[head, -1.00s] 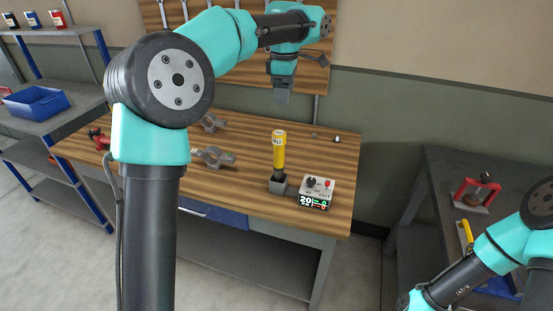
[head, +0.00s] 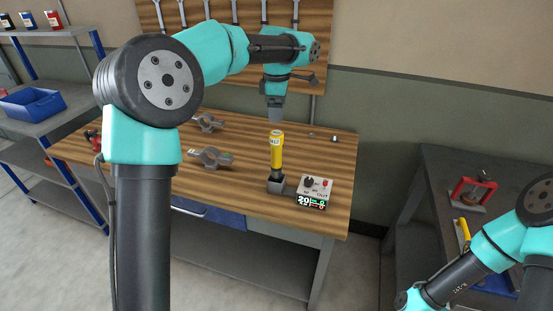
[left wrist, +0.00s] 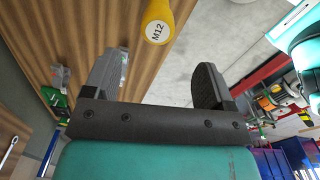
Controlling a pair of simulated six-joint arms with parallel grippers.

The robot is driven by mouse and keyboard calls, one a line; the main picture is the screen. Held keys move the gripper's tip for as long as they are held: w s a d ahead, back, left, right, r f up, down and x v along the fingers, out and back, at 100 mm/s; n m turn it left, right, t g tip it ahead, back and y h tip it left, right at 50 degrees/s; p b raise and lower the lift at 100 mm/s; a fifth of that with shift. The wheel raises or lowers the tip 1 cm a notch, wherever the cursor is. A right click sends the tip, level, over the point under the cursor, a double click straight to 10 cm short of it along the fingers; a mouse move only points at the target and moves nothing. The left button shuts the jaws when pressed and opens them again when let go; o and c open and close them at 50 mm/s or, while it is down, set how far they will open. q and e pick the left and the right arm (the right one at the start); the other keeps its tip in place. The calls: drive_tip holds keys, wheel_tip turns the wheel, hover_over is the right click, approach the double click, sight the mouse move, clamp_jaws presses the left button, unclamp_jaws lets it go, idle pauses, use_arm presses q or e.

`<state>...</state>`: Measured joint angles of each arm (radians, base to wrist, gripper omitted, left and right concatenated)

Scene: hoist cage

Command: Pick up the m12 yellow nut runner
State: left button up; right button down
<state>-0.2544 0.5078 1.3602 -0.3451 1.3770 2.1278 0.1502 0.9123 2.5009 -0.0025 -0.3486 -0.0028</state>
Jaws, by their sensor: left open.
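The yellow nut runner (head: 277,152) stands upright in a dark grey holder (head: 276,186) on the wooden bench. In the left wrist view its yellow round end with the M12 label (left wrist: 158,22) shows at the top, just beyond the fingers. My left gripper (head: 275,116) points down above the nut runner's top, apart from it in the head view. In the left wrist view its two black fingers (left wrist: 158,82) are spread with nothing between them. My right gripper is not in view; only part of the right arm shows at the lower right.
A control box (head: 314,192) with a lit display stands right of the holder. Grey clamps (head: 211,158) lie on the bench to the left. Wrenches hang on the wooden board (head: 215,12) behind. A grey side table (head: 440,165) at right bears a red device (head: 473,192).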

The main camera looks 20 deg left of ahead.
sight(276, 133)
use_arm(q)
wheel_tip(276, 133, down, 5)
drive_tip(key=shift+f, duration=0.1)
idle(0.4)
drive_tip(key=shift+w+a+f, duration=0.1)
drive_tip(key=shift+a+f, duration=0.05)
drive_tip(key=shift+f, duration=2.35)
clamp_jaws()
